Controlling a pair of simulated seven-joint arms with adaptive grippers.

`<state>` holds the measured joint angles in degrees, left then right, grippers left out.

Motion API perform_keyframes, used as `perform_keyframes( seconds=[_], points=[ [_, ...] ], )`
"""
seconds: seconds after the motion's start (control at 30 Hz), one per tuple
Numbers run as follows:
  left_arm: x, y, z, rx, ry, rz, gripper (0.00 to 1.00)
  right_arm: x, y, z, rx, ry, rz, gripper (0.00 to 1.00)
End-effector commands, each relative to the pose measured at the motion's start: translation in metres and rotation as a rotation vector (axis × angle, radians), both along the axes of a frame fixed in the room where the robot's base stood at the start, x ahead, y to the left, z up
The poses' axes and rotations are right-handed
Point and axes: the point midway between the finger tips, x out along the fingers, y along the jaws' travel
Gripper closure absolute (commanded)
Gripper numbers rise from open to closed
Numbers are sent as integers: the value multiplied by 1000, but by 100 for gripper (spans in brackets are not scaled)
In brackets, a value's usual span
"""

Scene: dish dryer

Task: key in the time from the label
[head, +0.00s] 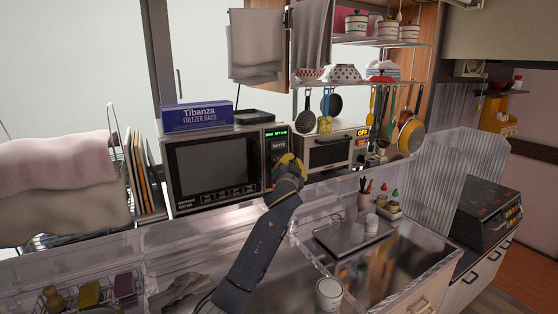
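A microwave (217,166) with a dark door window stands at the back of the counter. Its control strip on the right has a small lit green display (276,133), too small to read surely. My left gripper (290,160), dark with yellow parts, is up against or just in front of the lower part of this strip and hides the keys there. Its fingertips are not clear, so I cannot tell whether it is open or touching. A white can (328,294) stands at the front; no label text on it is readable. My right gripper is not in view.
A blue freezer-bag box (196,116) and a dark tray (254,116) lie on the microwave. A toaster oven (331,151) marked OFF stands to its right. Pans and utensils hang above.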

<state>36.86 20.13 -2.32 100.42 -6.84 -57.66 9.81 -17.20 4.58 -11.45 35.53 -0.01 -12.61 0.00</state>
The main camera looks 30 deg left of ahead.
Motion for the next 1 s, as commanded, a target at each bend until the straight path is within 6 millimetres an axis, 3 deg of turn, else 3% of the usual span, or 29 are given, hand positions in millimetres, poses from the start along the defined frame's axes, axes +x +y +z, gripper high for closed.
perform_keyframes(
  seconds=[0.4, 1.0],
  points=[
    [-12, -24, 0, -1, 0, -1, 100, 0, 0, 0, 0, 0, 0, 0],
    [-13, -25, 0, 0, 0, 0, 100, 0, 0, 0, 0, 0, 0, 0]
  ],
)
